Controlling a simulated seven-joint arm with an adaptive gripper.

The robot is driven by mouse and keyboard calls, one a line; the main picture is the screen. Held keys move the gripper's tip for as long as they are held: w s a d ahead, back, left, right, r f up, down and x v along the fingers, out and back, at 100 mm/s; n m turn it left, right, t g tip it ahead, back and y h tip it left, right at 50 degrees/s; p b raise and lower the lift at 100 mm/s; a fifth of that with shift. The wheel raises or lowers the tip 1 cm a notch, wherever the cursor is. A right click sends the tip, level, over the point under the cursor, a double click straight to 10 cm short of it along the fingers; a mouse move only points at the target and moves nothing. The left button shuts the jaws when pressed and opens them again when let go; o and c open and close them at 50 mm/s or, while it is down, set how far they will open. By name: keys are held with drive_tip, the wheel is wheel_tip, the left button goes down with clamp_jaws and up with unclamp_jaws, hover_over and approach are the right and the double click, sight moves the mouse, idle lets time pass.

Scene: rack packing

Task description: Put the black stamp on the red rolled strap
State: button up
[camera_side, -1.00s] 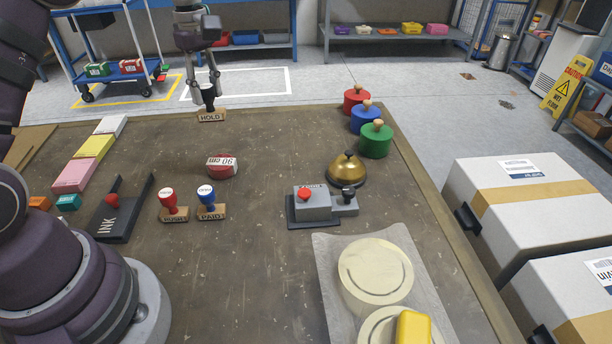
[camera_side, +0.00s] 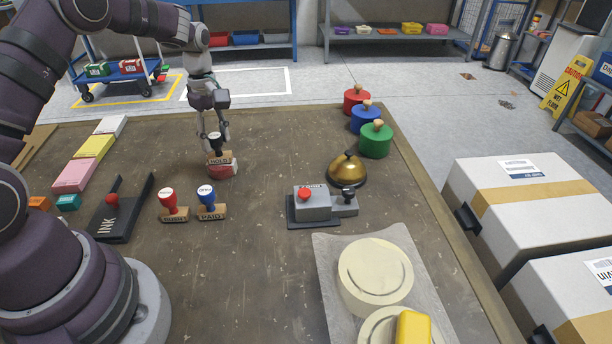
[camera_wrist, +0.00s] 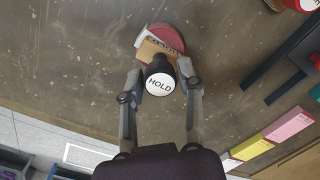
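The black stamp (camera_side: 215,150), with a wooden base marked HOLD, is upright in my gripper (camera_side: 213,138). Its round white HOLD top shows in the wrist view (camera_wrist: 159,84), between the two fingers of my gripper (camera_wrist: 160,85). The red rolled strap (camera_side: 222,170) lies on the table directly below the stamp. In the side view the stamp base overlaps the strap's top; I cannot tell whether they touch. In the wrist view the strap (camera_wrist: 171,36) shows partly behind the stamp's base, which hides some of it.
A red-handled stamp (camera_side: 168,203) and a blue-handled stamp (camera_side: 208,203) stand nearer the camera. The black ink tray (camera_side: 122,215) is at left. A brass bell (camera_side: 347,170) and a grey device (camera_side: 312,207) are at right. Table around the strap is clear.

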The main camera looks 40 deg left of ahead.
sight(215, 136)
drive_tip(key=shift+o, duration=1.3)
drive_tip(key=shift+r, duration=0.1)
wheel_tip(215, 136, up, 12)
drive_tip(key=s+d+r+m+t, duration=0.2)
drive_tip(key=s+d+r+m, duration=0.35)
drive_tip(key=d+m, duration=0.2)
drive_tip(key=s+d+f+m+t, duration=0.3)
drive_tip(key=s+d+m, duration=0.2)
drive_tip(key=s+m, duration=0.3)
drive_tip(key=shift+s+d+m+t, duration=0.3)
drive_tip(key=shift+s+m, duration=0.1)
drive_tip(key=shift+m, duration=0.85)
